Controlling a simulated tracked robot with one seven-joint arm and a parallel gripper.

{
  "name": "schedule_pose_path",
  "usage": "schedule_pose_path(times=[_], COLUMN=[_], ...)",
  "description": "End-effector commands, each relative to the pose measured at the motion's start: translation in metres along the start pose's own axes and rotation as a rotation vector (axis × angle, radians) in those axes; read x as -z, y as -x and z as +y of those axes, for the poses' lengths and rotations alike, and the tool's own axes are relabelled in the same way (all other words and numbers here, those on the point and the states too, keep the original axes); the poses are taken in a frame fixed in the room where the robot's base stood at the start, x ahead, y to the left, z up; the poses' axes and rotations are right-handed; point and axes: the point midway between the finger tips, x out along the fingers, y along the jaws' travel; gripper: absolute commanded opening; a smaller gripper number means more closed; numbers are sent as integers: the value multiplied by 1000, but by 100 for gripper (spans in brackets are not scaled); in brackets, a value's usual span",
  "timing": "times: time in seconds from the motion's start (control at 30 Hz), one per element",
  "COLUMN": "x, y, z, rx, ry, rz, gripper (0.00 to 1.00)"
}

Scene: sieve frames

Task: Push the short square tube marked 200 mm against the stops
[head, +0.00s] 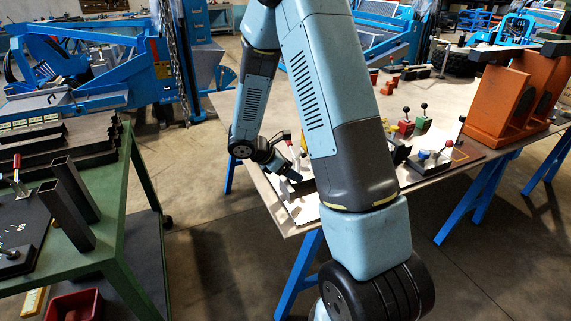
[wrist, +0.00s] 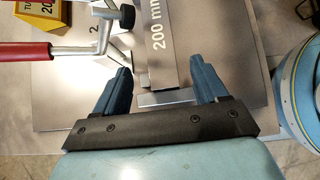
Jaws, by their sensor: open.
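The short square tube marked 200 mm (wrist: 160,35) is dark grey with white lettering. It runs from the top edge of the wrist view to a point near my fingers. My gripper (wrist: 162,76) is open, one blue finger on each side of the tube's near end; the right finger looks closer to it. I cannot tell whether either finger touches it. A bright metal strip (wrist: 170,98) lies across below the tube end, between the fingers. I cannot make out which parts are the stops. In the head view my gripper (head: 291,172) is low over the table's near-left corner; the tube is not discernible there.
A toggle clamp with a red handle (wrist: 25,51) reaches toward my left finger. A yellow block (wrist: 30,17) is beyond it. The metal table (head: 300,213) holds several small clamps and an orange stand (head: 505,105). A green bench (head: 115,225) with upright tubes is left.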

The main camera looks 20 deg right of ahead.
Motion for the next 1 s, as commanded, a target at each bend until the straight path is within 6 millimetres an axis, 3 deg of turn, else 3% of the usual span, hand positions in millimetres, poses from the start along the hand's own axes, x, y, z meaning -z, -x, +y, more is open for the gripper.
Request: schedule_pose_path(times=[0.2,0.43,0.9,1.0], x=[-1,0,-1,-1], y=[-36,-61,-70,-69], z=[-1,0,0,0], rx=[3,2,1,1], ry=[1,1,-1,-1], rz=[-1,0,0,0], gripper=[72,72,72,64])
